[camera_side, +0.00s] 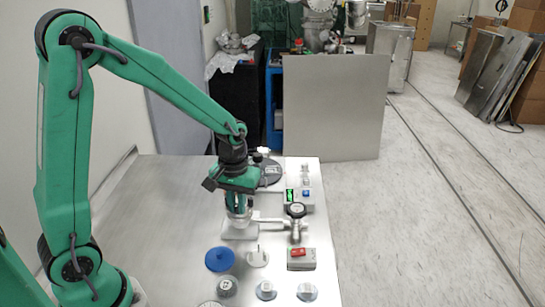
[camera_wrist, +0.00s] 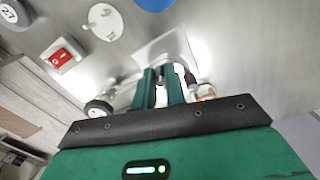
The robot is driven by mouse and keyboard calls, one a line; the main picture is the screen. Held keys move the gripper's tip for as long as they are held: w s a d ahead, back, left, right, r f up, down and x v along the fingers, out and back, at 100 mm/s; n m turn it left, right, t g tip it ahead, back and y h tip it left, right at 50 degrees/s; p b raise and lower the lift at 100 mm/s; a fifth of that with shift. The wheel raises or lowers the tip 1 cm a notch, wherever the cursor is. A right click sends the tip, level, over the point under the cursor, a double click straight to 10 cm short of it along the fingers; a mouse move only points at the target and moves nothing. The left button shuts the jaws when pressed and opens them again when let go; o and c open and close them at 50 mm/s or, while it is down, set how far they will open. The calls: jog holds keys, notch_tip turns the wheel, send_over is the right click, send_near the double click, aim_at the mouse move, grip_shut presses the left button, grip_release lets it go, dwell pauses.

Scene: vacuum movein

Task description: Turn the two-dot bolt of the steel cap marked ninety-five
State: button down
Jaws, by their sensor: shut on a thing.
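My gripper (camera_side: 238,209) points down over a clear or shiny upright fitting on a pale square plate (camera_side: 240,231). In the wrist view my gripper (camera_wrist: 160,72) has its two green fingers close together, with a small dark part between them, low over the plate (camera_wrist: 152,47). The fingers hide most of that part, and I cannot tell whether it is a bolt. Several round steel caps (camera_side: 266,290) lie at the table's front. Their marks and bolts are too small to read in the side view. I cannot pick out the cap marked ninety-five.
A round gauge on a pipe fitting (camera_side: 296,211) stands just right of my gripper. A red-switch box (camera_side: 301,258), a blue disc (camera_side: 219,259) and a pale disc (camera_side: 257,257) lie in front. A dark disc (camera_side: 269,173) is behind. The table's left side (camera_side: 150,230) is clear.

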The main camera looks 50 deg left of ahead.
jog(key=n, duration=0.4)
jog(key=shift+n, duration=0.3)
dwell(0.4)
jog(key=c, duration=1.7)
grip_release()
jog(key=shift+r, duration=3.95)
